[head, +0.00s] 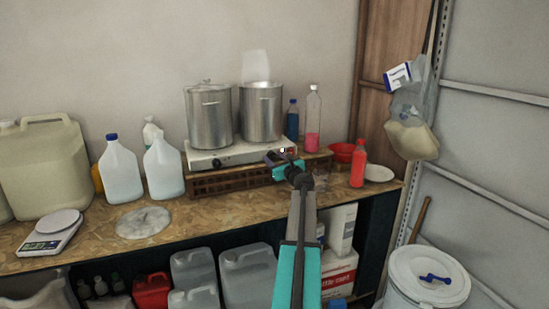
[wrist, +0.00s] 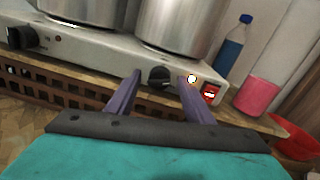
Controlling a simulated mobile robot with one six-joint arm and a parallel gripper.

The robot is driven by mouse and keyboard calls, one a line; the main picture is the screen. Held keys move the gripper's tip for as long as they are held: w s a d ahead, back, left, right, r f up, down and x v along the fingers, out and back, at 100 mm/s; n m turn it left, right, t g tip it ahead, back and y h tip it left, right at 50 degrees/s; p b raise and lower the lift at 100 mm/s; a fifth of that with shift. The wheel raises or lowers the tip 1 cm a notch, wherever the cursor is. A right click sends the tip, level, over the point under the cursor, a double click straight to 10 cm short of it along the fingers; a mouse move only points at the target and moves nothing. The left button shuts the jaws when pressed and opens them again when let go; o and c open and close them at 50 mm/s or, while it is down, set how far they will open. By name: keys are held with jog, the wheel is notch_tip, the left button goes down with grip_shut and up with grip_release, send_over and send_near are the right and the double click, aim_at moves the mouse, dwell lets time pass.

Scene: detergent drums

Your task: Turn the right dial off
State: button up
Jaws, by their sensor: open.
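The right dial (wrist: 159,76) is a black knob on the front of the grey two-burner hot plate (wrist: 75,45). In the wrist view my gripper (wrist: 160,78) is open, with one purple finger on each side of this dial; whether they touch it I cannot tell. The left dial (wrist: 22,38) is black and sits at the far left of the front panel. A red switch (wrist: 210,92) is right of the right finger. In the head view my gripper (head: 284,158) is at the right end of the hot plate (head: 225,153) and hides the right dial.
Two steel pots (head: 209,117) stand on the hot plate, which rests on a brown slatted crate (head: 225,182). A blue bottle (head: 292,120), a pink-filled bottle (head: 313,120), a red bowl (head: 342,152) and a red bottle (head: 358,165) stand to the right. White jugs (head: 120,172) stand left.

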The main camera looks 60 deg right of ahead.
jog(key=shift+w+d, duration=0.2)
jog(key=shift+w, duration=0.15)
jog(key=c, duration=1)
jog(key=shift+c, duration=0.2)
